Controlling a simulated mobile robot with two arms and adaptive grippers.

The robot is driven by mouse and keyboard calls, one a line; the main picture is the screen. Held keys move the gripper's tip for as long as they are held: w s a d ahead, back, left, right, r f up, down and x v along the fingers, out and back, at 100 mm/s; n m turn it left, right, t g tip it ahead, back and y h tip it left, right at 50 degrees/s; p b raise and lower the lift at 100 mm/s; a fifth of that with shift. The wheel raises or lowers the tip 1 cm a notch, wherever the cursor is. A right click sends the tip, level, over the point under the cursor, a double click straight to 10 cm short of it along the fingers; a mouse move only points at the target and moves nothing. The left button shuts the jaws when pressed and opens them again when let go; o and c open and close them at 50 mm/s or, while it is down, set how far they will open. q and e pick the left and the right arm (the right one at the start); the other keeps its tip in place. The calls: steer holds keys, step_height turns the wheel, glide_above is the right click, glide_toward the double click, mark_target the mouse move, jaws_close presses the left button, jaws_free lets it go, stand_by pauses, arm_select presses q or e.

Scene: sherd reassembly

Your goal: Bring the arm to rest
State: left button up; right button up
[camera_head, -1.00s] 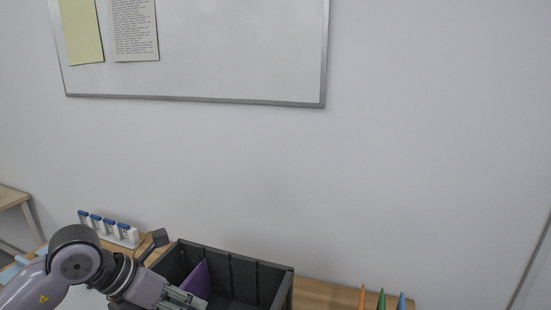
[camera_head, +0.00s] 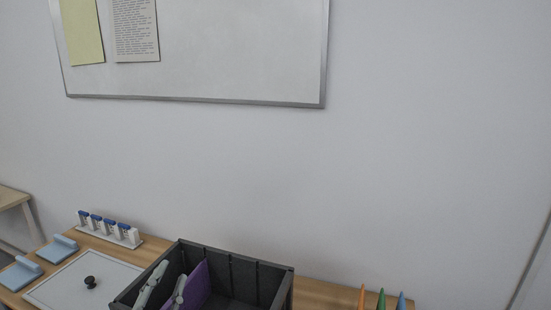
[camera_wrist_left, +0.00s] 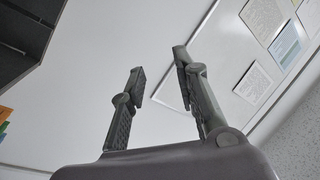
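My left gripper (camera_head: 173,270) shows at the bottom of the head view, its two grey fingers pointing up in front of the dark bin. In the left wrist view the same gripper (camera_wrist_left: 159,66) is open, with nothing between its fingers and the wall and whiteboard behind them. The rest of my left arm is out of the head view. My right gripper is in neither view.
Coloured cones (camera_head: 381,299) stand at right.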

arm_select(q)
steer(key=s+a+f+n+g+y, duration=0.1)
steer(key=s+a+f+n+g, duration=0.2)
steer(key=f, duration=0.6)
steer(key=s+a+f+n+g+y, duration=0.1)
steer(key=s+f+n+g+y, duration=0.1)
steer(key=s+f+g, duration=0.55)
steer(key=s+d+f+n+g+h, duration=0.1)
steer(key=s+d+f+g, duration=0.15)
steer(key=s+f, duration=0.4)
steer(key=s+d+f+g+h, duration=0.1)
steer(key=s+f+g, duration=0.2)
steer(key=s+f, duration=0.3)
step_height(320, 180, down, 28)
steer(key=s+g+b, duration=0.2)
steer(key=s+b, duration=0.1)
steer(key=s+a+f+g+b, duration=0.1)
steer(key=s+a+f+b, duration=0.1)
steer(key=s+f, duration=1.4)
step_height(320, 180, down, 3)
steer(key=shift+s+a+r+b, duration=0.1)
steer(key=shift+s+a+b, duration=0.25)
steer(key=shift+a, duration=0.1)
